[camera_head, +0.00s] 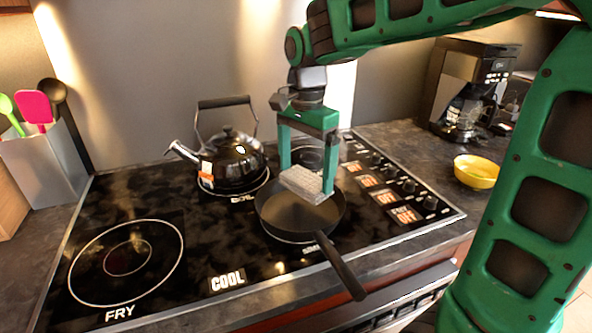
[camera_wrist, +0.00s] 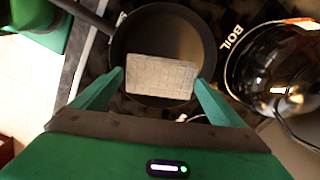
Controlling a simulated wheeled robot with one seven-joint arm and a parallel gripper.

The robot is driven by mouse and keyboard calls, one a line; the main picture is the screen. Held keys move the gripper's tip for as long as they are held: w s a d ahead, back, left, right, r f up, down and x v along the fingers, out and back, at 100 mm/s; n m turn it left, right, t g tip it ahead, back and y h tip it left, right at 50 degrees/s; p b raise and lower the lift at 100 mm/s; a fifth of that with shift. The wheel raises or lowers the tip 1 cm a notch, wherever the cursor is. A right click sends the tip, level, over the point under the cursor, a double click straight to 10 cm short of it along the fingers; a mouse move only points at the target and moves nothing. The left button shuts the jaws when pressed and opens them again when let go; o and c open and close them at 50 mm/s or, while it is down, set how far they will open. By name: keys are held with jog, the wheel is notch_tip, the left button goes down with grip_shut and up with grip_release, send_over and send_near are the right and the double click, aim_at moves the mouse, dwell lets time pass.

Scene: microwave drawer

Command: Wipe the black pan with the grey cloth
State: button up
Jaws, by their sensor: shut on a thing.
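The black pan (camera_head: 289,218) sits on the front right burner of the stove, its handle (camera_head: 341,267) pointing toward the front edge. My gripper (camera_head: 305,185) is shut on the grey cloth (camera_head: 306,184), a flat light block held over the pan's upper right part. I cannot tell whether the cloth touches the pan. In the wrist view, the cloth (camera_wrist: 160,76) lies between the green fingertips of my gripper (camera_wrist: 160,80), in front of the pan (camera_wrist: 190,36). The cloth hides part of the pan's inside.
A shiny black kettle (camera_head: 233,160) stands on the burner behind and left of the pan. The front left burner (camera_head: 127,259) is clear. A yellow bowl (camera_head: 476,172) and a coffee maker (camera_head: 468,85) are on the right counter. A utensil holder (camera_head: 43,168) stands at the left.

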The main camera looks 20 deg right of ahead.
jog(key=d, duration=0.7)
jog(key=shift+d, duration=0.1)
dwell(0.5)
